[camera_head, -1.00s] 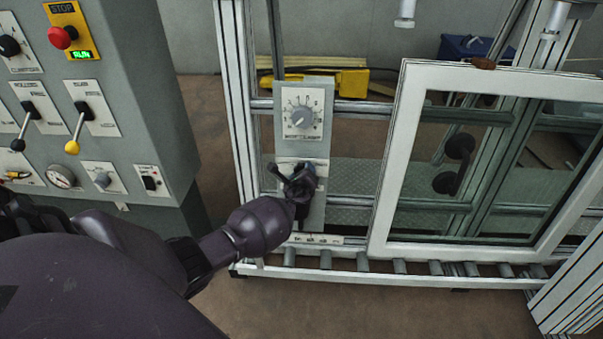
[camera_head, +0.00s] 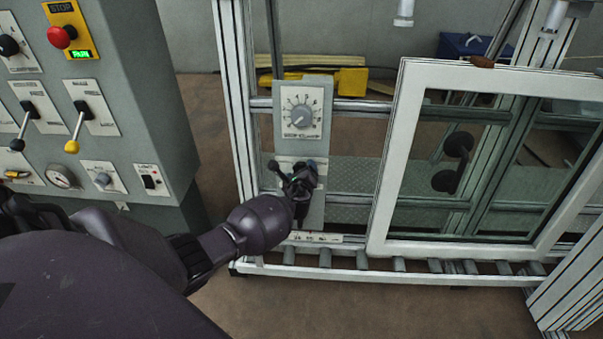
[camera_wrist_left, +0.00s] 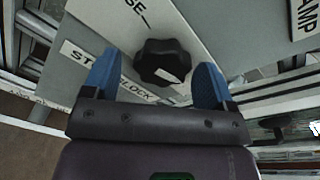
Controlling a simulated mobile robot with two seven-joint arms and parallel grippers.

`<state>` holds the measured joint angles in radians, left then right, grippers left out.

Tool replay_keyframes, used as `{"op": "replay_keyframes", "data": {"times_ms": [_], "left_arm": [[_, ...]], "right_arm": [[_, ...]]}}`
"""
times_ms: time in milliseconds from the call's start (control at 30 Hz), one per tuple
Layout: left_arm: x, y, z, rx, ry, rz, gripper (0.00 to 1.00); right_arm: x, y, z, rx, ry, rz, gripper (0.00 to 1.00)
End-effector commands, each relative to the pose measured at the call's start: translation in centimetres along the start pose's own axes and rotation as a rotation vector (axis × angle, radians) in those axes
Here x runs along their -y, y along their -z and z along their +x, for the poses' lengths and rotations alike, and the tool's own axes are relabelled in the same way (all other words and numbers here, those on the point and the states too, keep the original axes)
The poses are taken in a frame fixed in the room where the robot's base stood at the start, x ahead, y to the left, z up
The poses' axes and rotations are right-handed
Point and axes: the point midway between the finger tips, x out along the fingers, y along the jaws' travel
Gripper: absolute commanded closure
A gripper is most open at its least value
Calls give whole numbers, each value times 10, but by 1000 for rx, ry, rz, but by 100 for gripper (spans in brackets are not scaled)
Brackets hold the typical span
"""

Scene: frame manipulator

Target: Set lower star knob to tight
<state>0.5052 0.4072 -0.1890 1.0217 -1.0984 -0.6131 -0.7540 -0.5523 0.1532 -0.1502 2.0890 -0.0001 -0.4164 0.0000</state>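The lower star knob is a black lobed knob (camera_wrist_left: 163,62) with a white mark, on a grey plate, seen in the left wrist view. In the head view my left gripper (camera_head: 300,176) is in front of the lower part of the grey panel (camera_head: 315,212) and hides the knob. My right gripper is not in view.
A numbered dial (camera_head: 301,115) sits above on the same panel. A white-framed glass door (camera_head: 384,160) stands to the right, and rollers (camera_head: 363,264) run below. A grey cabinet with levers (camera_head: 80,125) stands at the left.

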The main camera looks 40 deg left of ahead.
Motion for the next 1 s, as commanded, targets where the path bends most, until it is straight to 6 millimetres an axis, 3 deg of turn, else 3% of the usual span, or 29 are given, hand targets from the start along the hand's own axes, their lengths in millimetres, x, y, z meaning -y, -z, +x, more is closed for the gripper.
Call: {"op": "replay_keyframes", "data": {"times_ms": [267, 433, 733, 1000], "left_arm": [[2, -2, -7, 1, 2, -2, 21], [4, -4, -30, 1, 4, -6, 21], [3, -3, -83, 1, 3, -4, 21], [1, -1, -106, 1, 1, -2, 21]], "right_arm": [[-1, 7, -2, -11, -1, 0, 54], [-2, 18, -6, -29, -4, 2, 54], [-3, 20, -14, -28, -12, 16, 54], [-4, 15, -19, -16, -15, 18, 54]]}}
